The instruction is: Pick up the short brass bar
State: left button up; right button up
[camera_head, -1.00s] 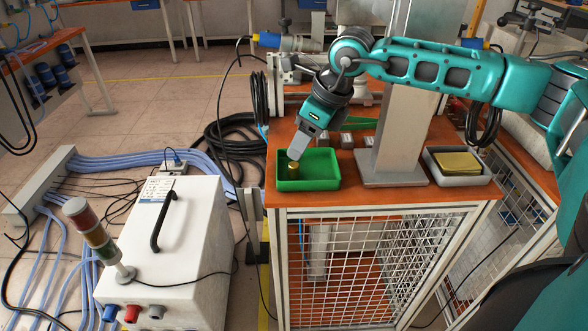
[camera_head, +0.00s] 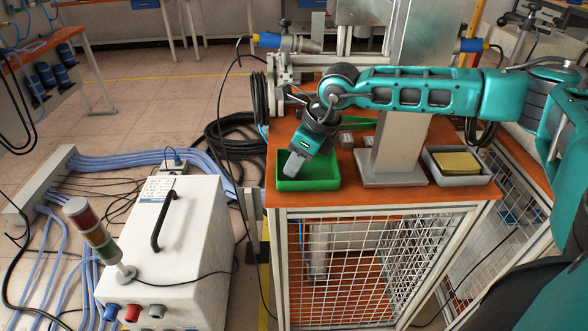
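A green tray (camera_head: 320,184) sits at the left front corner of the orange table. My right gripper (camera_head: 291,170) reaches down into the tray's left part, its fingers pointing down. The short brass bar, seen upright in this tray a second ago, is now hidden behind the gripper. I cannot tell whether the fingers are open or shut around it. My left gripper is not in view.
A metal column with a base plate (camera_head: 392,180) stands right of the tray. A grey tray (camera_head: 480,178) with a yellow block (camera_head: 458,162) is farther right. Small metal blocks (camera_head: 346,140) lie behind the green tray. A white cabinet (camera_head: 175,240) stands on the floor at left.

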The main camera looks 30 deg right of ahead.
grip_shut()
jog(key=shift+r, duration=0.1)
